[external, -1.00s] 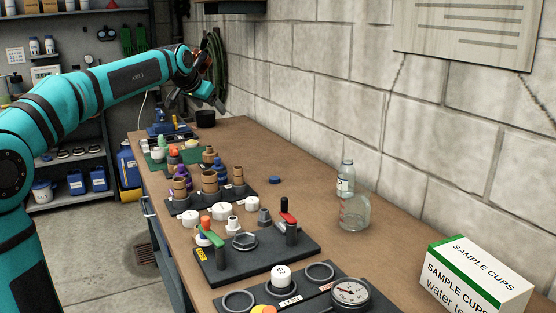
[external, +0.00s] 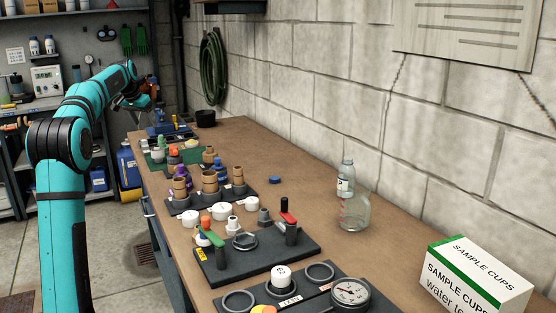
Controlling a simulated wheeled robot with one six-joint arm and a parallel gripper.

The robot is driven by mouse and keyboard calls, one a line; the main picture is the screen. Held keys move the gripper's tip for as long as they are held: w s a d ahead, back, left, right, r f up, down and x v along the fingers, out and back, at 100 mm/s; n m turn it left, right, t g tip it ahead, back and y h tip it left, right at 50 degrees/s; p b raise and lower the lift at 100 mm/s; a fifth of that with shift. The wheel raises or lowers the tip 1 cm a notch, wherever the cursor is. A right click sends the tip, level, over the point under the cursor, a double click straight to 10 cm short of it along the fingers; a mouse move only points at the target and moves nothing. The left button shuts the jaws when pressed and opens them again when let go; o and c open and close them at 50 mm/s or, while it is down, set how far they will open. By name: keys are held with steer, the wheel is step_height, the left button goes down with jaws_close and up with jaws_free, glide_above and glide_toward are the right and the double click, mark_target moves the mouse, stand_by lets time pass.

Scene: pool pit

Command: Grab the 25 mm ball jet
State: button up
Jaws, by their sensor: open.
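My gripper (external: 142,98) is small and far off, above the far left end of the bench. It is open, and I see nothing held in it. Several small white fittings stand or lie on the bench, among them a round one (external: 221,211), a stepped one (external: 232,223) and another round one (external: 252,203). I cannot tell which of these, if any, is the 25 mm ball jet; no size mark is readable. My gripper is well apart from them.
A dark board with brown fittings (external: 210,182), a board with red and green-handled valves (external: 258,252) and a gauge (external: 350,291) fill the bench's near left. Glass bottles (external: 355,211) and a sample cups box (external: 480,275) stand right. The wooden top (external: 300,200) between is mostly clear.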

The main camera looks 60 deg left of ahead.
mark_target(157, 149)
steer(key=x, duration=1.7)
steer(key=shift+f, duration=0.1)
steer(key=c, duration=1.1)
